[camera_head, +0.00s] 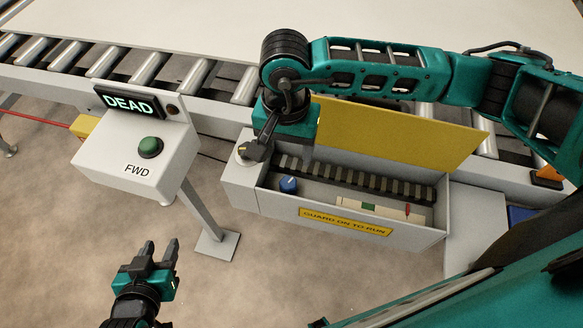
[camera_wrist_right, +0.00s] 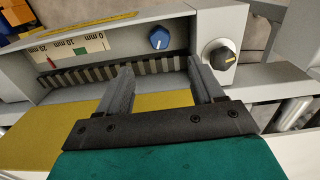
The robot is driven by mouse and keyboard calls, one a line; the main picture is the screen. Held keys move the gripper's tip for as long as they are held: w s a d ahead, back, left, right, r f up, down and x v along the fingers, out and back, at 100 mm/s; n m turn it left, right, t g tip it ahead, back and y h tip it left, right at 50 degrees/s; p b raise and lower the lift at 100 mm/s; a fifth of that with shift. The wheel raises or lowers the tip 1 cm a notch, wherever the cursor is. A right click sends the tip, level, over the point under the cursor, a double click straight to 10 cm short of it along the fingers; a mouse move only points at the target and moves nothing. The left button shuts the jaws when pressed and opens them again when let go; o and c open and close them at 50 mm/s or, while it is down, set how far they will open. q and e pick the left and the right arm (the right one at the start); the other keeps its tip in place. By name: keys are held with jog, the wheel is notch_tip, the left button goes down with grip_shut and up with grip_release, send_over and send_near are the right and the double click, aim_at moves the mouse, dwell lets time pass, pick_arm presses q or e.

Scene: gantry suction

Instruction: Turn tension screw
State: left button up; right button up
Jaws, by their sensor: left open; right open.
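An open grey box (camera_head: 240,186) holds a blue knob (camera_head: 288,184) with a light mark, which also shows in the right wrist view (camera_wrist_right: 158,38); I cannot tell for certain that it is the tension screw. A pale millimetre scale (camera_wrist_right: 85,44) with a red pointer (camera_wrist_right: 52,64) lies beside it. A black knob with a yellow mark (camera_wrist_right: 220,54) sits on the box's end block. My right gripper (camera_wrist_right: 160,72) is open and empty, its fingers pointing towards the box near both knobs; I see no contact. My left gripper (camera_head: 160,246) is open and empty, low over the floor.
The yellow guard lid (camera_head: 400,135) stands open behind the box. A dark ribbed strip (camera_head: 350,178) runs inside. A roller conveyor (camera_head: 110,62) lies behind.

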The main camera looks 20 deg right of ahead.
aim_at(288, 183)
notch_tip(288, 183, down, 12)
jog(key=shift+r, duration=0.1)
dwell(0.4)
jog(key=c, duration=1.1)
jog(key=shift+o, duration=0.2)
jog(key=n+b, duration=0.2)
jog(key=shift+f+b, duration=0.2)
jog(key=shift+b, duration=0.15)
jog(key=shift+n, duration=0.4)
jog(key=shift+r, duration=0.25)
jog(key=o, duration=1.1)
jog(key=shift+c, duration=0.2)
jog(key=shift+r, duration=0.1)
